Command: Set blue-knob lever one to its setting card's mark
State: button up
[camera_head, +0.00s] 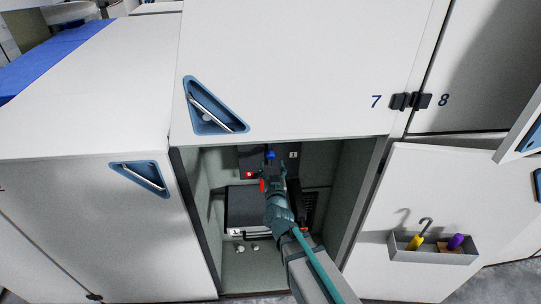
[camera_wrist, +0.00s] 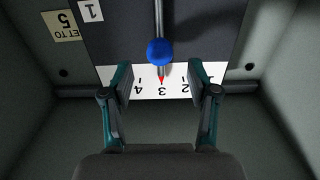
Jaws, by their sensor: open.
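The blue knob (camera_wrist: 159,51) sits on the end of a metal lever rod (camera_wrist: 158,15) in the wrist view. A red pointer (camera_wrist: 162,78) shows just below the knob, at the 3 on a white numbered scale (camera_wrist: 146,90). A plate marked 1 (camera_wrist: 90,11) is beside the lever. A cream card (camera_wrist: 62,24) at the upper left shows a 5 and the letters "ETTO", partly cut off. My gripper (camera_wrist: 160,76) is open, one finger on each side below the knob, apart from it. In the head view the knob (camera_head: 271,155) shows just beyond my gripper (camera_head: 269,170).
The cabinet recess has close side walls (camera_head: 355,180). Dark boxes (camera_head: 242,205) stand inside, with a red light (camera_head: 249,174). The opened door (camera_head: 425,180) on the right carries a grey tray (camera_head: 440,257) with a yellow hooked tool (camera_head: 420,235) and a purple-ended item (camera_head: 455,241).

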aim_at(271, 158)
jog(key=w, duration=0.4)
jog(key=w+a+p, duration=0.1)
jog(key=w, duration=0.1)
jog(key=shift+w, duration=0.25)
jog(key=shift+c, duration=0.3)
grip_shut()
